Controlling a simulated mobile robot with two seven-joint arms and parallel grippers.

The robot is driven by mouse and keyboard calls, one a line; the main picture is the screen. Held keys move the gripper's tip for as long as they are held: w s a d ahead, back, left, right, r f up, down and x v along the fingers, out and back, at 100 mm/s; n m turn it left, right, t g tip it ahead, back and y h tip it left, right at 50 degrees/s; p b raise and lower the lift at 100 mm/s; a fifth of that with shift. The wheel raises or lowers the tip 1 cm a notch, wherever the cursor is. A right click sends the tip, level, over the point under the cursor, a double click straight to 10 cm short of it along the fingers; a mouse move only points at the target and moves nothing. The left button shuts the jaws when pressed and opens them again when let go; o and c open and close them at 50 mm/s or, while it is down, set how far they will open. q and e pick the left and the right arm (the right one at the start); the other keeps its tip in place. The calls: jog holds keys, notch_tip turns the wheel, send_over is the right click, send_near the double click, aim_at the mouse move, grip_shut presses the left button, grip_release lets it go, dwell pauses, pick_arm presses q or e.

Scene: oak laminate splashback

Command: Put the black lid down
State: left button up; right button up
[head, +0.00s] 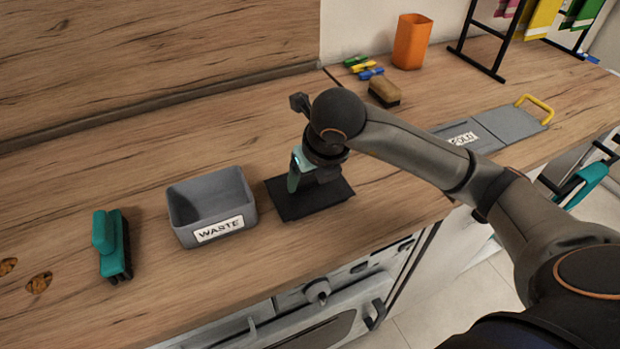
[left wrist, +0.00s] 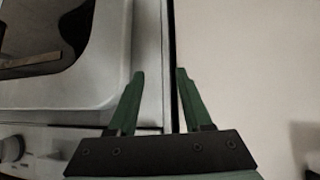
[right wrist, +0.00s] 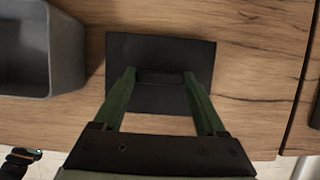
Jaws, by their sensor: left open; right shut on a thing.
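The black lid (head: 300,208) is a flat dark rectangle just right of the grey waste bin (head: 183,215). My right gripper (head: 308,179) is above it and shut on its raised handle. The right wrist view shows the lid (right wrist: 190,50) flat below, with the handle between the two green fingers (right wrist: 159,77). The lid lies level on or very close to the wooden counter; I cannot tell whether there is a gap.
The waste bin's right wall is close to the lid's left edge. A teal brush (head: 112,245) lies further left. Behind right are a wooden brush (head: 384,92), coloured clips (head: 364,68) and an orange cup (head: 412,42). A grey board (head: 512,124) lies right. The counter's front edge is near.

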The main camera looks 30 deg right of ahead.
jog(key=shift+f, duration=0.4)
jog(key=shift+f, duration=0.15)
jog(key=o, duration=1.3)
jog(key=shift+c, duration=0.2)
jog(key=shift+r, duration=0.4)
jog(key=p+v, duration=0.2)
jog(key=v, duration=0.9)
jog(key=shift+s+r, duration=0.25)
